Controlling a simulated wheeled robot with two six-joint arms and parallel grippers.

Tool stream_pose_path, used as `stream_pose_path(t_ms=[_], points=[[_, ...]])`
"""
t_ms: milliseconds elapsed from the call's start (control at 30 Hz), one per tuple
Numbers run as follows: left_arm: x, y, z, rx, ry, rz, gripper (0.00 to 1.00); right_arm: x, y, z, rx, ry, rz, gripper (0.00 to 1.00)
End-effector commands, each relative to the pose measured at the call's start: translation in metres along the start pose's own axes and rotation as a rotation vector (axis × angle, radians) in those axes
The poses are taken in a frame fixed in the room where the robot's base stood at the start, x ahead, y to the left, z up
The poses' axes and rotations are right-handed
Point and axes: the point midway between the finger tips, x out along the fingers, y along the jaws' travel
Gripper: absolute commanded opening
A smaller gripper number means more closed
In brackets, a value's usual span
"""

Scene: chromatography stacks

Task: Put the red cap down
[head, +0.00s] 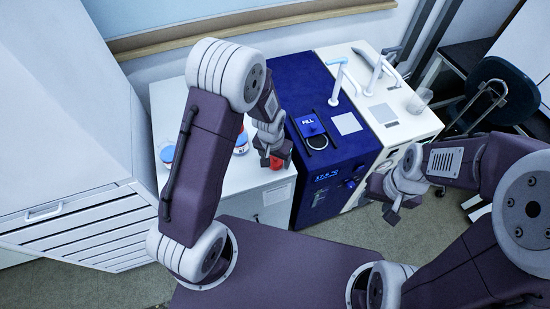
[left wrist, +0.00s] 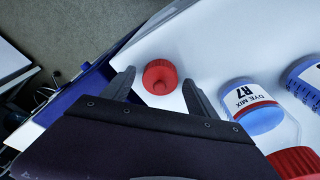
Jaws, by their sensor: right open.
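The red cap (head: 276,162) is at the front right of the white counter, just below my left gripper (head: 271,155). In the left wrist view the cap (left wrist: 160,76) shows against the white surface between the two spread fingers of my left gripper (left wrist: 158,88), with a small gap on each side. My left gripper is open and not clamped on it. Whether the cap rests fully on the counter is hard to tell. My right gripper (head: 393,208) is open and empty, off to the right in front of the white machine.
A red object (left wrist: 295,163) is cut off at the corner. The blue machine (head: 335,165) borders the counter (head: 215,185); a white machine (head: 405,125) stands beyond.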

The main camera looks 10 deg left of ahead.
Motion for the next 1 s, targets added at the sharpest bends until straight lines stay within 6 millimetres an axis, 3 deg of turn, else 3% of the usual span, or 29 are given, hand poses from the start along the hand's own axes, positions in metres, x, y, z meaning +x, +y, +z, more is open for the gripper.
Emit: stream_pose_path(t_ms=[267,600,700,933,1000], points=[[-0.013,0.000,-0.002,0.000,0.003,0.000,0.68,-0.003,0.000,0.000,0.000,0.000,0.000,0.49],[-0.095,0.000,-0.002,0.000,0.006,0.000,0.68,-0.008,0.000,-0.001,0.000,0.000,0.000,0.49],[-0.112,0.000,-0.002,0.000,0.004,0.000,0.68,-0.009,0.000,-0.001,0.000,0.000,0.000,0.49],[-0.124,0.000,0.000,0.000,-0.001,0.000,0.68,-0.009,0.000,-0.001,0.000,0.000,0.000,0.49],[-0.126,-0.005,0.010,-0.021,-0.005,-0.001,0.68,-0.009,0.000,-0.001,0.000,0.000,0.000,0.49]])
